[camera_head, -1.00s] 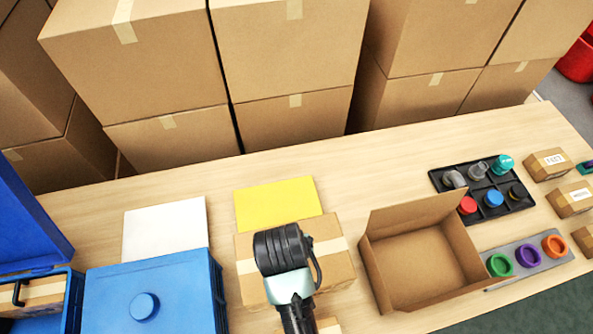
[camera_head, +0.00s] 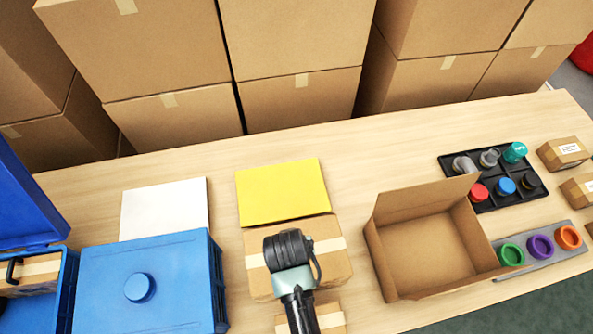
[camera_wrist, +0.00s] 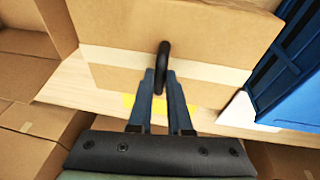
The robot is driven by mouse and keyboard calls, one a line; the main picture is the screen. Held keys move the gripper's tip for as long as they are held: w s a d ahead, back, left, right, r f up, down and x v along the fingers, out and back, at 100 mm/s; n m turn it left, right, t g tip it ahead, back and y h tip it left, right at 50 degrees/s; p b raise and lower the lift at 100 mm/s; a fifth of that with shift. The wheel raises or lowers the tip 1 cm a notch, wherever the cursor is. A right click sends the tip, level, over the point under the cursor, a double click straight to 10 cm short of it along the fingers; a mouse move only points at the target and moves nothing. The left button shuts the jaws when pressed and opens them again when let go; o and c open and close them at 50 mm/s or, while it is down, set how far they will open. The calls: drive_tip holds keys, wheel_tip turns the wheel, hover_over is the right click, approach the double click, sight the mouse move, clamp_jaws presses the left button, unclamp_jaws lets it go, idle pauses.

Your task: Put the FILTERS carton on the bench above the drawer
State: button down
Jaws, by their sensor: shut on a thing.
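My gripper (camera_wrist: 161,95) is shut on a black handle on a brown taped carton (camera_head: 327,262). In the wrist view the carton (camera_wrist: 210,35) fills the top middle, with the handle standing out between the fingertips. In the head view my wrist covers the carton's middle, and its fingers are hidden. No FILTERS wording is readable on it, so I cannot tell its name by label. The carton is just in front of the yellow sheet (camera_head: 282,190) on the wooden bench (camera_head: 380,155). I cannot tell if it touches the bench. The drawer is not visible.
A blue case (camera_head: 180,280) and a white sheet (camera_head: 163,208) are to the left. An open empty carton (camera_head: 385,268) is to the right, beside a black tray (camera_head: 465,190) and a grey strip with coloured rings (camera_head: 575,253). Part of another carton (camera_head: 330,318) shows at the bottom edge. Stacked boxes (camera_head: 300,100) stand behind.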

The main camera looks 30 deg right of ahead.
drive_tip(key=shift+s+a+x, duration=0.15)
drive_tip(key=shift+a+x, duration=0.05)
drive_tip(key=shift+x, duration=0.8)
drive_tip(key=shift+s+a+x, duration=0.15)
drive_tip(key=shift+x, duration=0.9)
drive_tip(key=shift+f, duration=0.25)
drive_tip(key=c, duration=0.8)
unclamp_jaws()
drive_tip(key=shift+s, duration=0.1)
drive_tip(key=shift+c, duration=0.2)
drive_tip(key=v, duration=1.2)
drive_tip(key=shift+r, duration=0.1)
